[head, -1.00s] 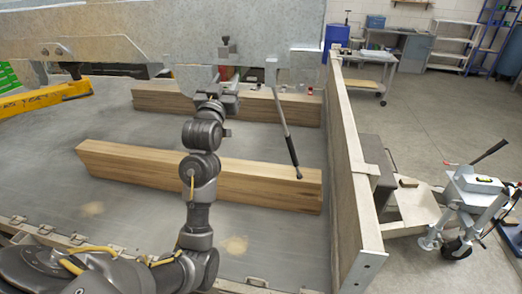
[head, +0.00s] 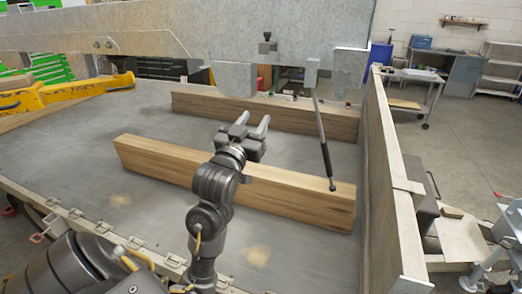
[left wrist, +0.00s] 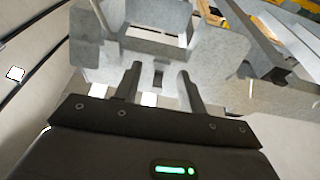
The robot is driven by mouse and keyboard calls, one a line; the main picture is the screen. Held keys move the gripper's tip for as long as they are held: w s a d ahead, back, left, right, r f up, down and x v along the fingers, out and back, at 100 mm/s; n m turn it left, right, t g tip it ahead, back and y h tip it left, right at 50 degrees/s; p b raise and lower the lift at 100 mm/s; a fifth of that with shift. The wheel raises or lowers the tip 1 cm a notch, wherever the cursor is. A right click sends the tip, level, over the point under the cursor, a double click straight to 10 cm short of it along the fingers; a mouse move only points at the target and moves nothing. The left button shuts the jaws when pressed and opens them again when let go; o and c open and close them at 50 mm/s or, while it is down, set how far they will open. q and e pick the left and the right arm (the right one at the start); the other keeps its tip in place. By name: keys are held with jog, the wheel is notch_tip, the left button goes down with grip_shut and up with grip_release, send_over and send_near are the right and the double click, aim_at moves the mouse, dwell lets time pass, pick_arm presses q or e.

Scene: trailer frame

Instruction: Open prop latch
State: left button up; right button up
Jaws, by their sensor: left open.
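The prop rod (head: 322,145) is a thin dark bar. My left gripper (head: 254,120) is open and empty, below and in front of the bracket. In the left wrist view, the open fingers (left wrist: 160,82) point at grey metal plates with a slot (left wrist: 158,70). My right gripper is not in view.
A near timber (head: 230,180) and a far timber (head: 270,115) lie across the grey trailer bed (head: 80,150). A tall side board (head: 388,180) stands at the right. A yellow bar (head: 65,92) is at the left. Open air lies between the gripper and panel.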

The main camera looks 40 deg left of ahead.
pick_arm(q)
notch_tip(320, 180, down, 7)
jog(key=d+m+g+h, duration=0.1)
jog(key=d, duration=0.1)
jog(key=shift+w+g+h, duration=0.3)
jog(key=shift+w+g, duration=0.1)
